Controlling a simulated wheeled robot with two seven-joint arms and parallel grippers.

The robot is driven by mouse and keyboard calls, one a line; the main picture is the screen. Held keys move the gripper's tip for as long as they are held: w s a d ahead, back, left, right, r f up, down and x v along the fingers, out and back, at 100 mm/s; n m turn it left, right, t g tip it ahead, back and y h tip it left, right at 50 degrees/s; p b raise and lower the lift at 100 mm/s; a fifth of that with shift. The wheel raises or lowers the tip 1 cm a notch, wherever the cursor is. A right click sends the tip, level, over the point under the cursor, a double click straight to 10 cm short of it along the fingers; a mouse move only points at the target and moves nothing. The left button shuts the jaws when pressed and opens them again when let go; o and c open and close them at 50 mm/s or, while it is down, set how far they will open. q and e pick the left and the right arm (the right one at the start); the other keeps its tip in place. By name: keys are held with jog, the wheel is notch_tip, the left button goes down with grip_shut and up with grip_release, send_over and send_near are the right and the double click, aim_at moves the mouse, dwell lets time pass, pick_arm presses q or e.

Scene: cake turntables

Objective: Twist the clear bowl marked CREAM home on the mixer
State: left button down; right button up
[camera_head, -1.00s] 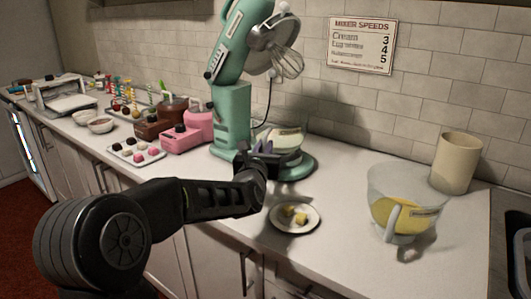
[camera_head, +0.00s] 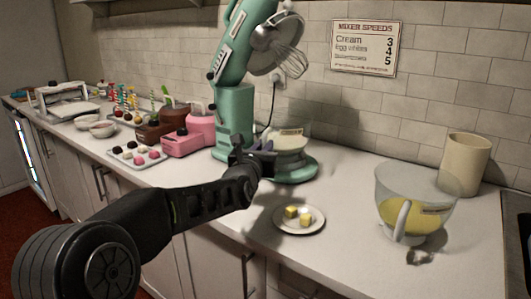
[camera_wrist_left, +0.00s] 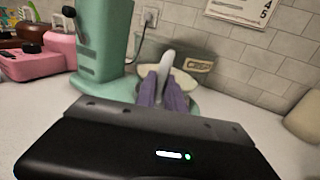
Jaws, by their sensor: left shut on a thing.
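The clear bowl marked CREAM (camera_head: 291,141) sits upright on the round base of the green mixer (camera_head: 236,115), with pale contents. In the left wrist view its label (camera_wrist_left: 200,65) reads CREAM, and its light handle (camera_wrist_left: 166,65) points toward me. My left gripper (camera_head: 262,147) is at the front of the bowl. Its purple fingers (camera_wrist_left: 162,92) are shut on the handle, one on each side. The mixer head is tilted up with the whisk (camera_head: 291,60) hanging clear above the bowl. Whether the bowl is locked is hidden. My right gripper is not in view.
A second clear bowl (camera_head: 398,190) with yellow contents stands at the right, near a beige canister (camera_head: 464,164). A plate (camera_head: 281,224) with yellow cubes lies in front. Pink and brown machines (camera_head: 190,137) stand left of the mixer. A speeds sign (camera_head: 364,48) hangs behind.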

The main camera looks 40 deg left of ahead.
pick_arm(q)
jog(key=shift+a, duration=0.1)
jog(key=c, duration=1.3)
grip_release()
jog(key=shift+c, duration=0.2)
jog(key=b+v, duration=0.1)
jog(key=v, duration=0.7)
